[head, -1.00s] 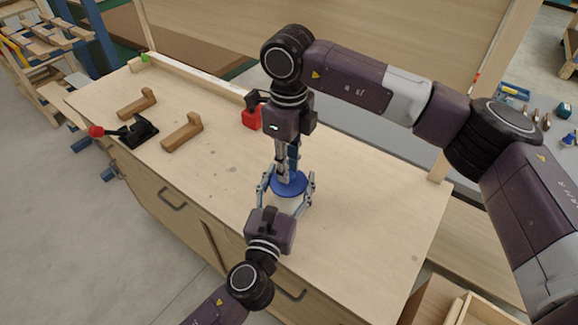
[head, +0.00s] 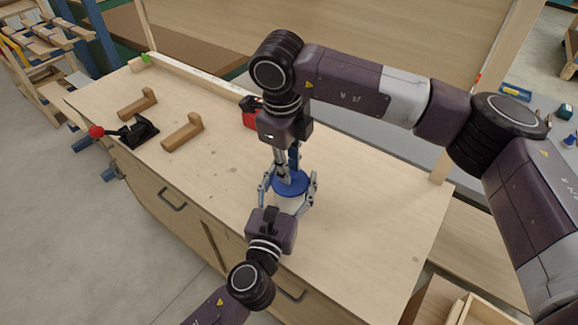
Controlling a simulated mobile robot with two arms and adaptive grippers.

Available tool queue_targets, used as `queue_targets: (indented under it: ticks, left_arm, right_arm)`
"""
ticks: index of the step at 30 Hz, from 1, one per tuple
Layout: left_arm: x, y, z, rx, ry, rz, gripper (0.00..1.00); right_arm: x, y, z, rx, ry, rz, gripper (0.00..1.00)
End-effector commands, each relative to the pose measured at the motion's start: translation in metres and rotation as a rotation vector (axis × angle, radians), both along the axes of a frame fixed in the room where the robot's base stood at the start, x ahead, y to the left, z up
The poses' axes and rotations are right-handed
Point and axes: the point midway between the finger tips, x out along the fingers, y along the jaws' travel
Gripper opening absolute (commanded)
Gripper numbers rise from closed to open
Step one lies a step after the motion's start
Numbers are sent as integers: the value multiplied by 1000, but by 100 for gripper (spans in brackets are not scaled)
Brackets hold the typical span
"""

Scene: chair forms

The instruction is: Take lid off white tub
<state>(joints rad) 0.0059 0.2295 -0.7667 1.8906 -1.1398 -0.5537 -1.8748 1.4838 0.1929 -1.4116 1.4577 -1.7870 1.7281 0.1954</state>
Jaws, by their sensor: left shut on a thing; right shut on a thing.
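The white tub (head: 289,205) stands on the workbench near its front edge, mostly hidden by my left gripper and the lid. The round blue lid (head: 297,188) sits on top of the tub, with a blue upright part on it. My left gripper (head: 288,189) comes from the front and is shut around the tub, one finger on each side. My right gripper (head: 286,173) points down from above and is shut on the lid's upright part; its fingertips are partly hidden. I cannot see a gap between lid and tub.
A red object (head: 250,113) stands behind my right gripper, partly hidden. Two wooden blocks (head: 183,133) and a black clamp with a red knob (head: 137,131) lie at the left. The bench (head: 370,215) is clear to the right of the tub.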

Motion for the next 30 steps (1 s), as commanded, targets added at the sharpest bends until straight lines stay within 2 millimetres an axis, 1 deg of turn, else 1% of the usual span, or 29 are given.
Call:
queue_targets:
  ticks: [1,9,22,23,27,28,30]
  left_arm:
    - [-1,2,-3,3,6,4,16]
    - [-1,3,-7,7,13,8,16]
    - [-1,4,-10,6,19,8,16]
    - [-1,4,-10,7,19,8,16]
    - [-1,3,-9,6,17,7,16]
    - [-1,3,-9,6,17,7,16]
    - [-1,3,-8,6,16,6,16]
  right_arm:
    - [7,-6,4,1,2,-17,0]
    - [7,-6,15,51,82,-14,0]
    - [6,-4,17,60,91,-9,0]
    - [5,-3,17,61,90,-9,23]
    - [4,-3,15,62,94,-7,39]
    - [4,-2,15,61,94,-6,40]
    - [4,-2,14,61,95,-5,40]
